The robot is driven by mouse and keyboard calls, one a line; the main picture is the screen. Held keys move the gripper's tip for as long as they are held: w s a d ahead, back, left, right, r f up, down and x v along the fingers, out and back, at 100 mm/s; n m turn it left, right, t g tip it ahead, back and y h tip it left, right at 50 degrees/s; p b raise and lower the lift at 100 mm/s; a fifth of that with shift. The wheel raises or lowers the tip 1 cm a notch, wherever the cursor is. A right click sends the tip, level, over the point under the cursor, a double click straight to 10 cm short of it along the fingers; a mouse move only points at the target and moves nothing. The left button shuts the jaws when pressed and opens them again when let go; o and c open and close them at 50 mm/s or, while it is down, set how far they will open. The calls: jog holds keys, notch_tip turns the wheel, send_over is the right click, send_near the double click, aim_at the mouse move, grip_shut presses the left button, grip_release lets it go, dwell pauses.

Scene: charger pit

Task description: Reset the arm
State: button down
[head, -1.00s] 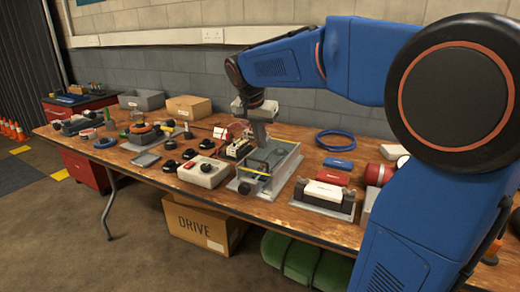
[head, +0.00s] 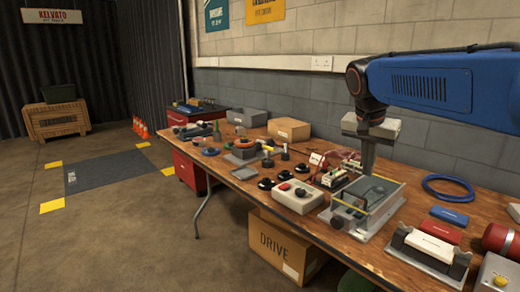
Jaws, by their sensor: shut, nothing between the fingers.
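My gripper (head: 368,158) hangs from my blue arm at the right of the head view, pointing down over the workbench (head: 240,184). Its fingers look shut with nothing between them. Its tip is just above or behind the grey tray-like fixture with a yellow edge (head: 376,222); I cannot tell whether they touch. A black round knob shows on the near side of this fixture.
A control box with a red button (head: 297,195) and several black knobs lie left of the fixture. A cradle with a white block (head: 428,247), a blue coiled cable (head: 447,188) and a red cylinder (head: 501,240) lie right. Open floor (head: 110,230) is at left.

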jog(key=s+a+f+n+t+y, duration=0.1)
jog(key=s+f+n, duration=0.3)
jog(key=s+f, duration=0.5)
jog(key=s+a+f+n+t+y, duration=0.1)
jog(key=s+f+n, duration=0.3)
jog(key=s+f, duration=0.6)
jog(key=s+a, duration=0.1)
jog(key=s, duration=0.4)
jog(key=shift+s+f+n+y, duration=0.2)
jog(key=shift+s+n+y, duration=0.1)
jog(key=shift+n, duration=0.1)
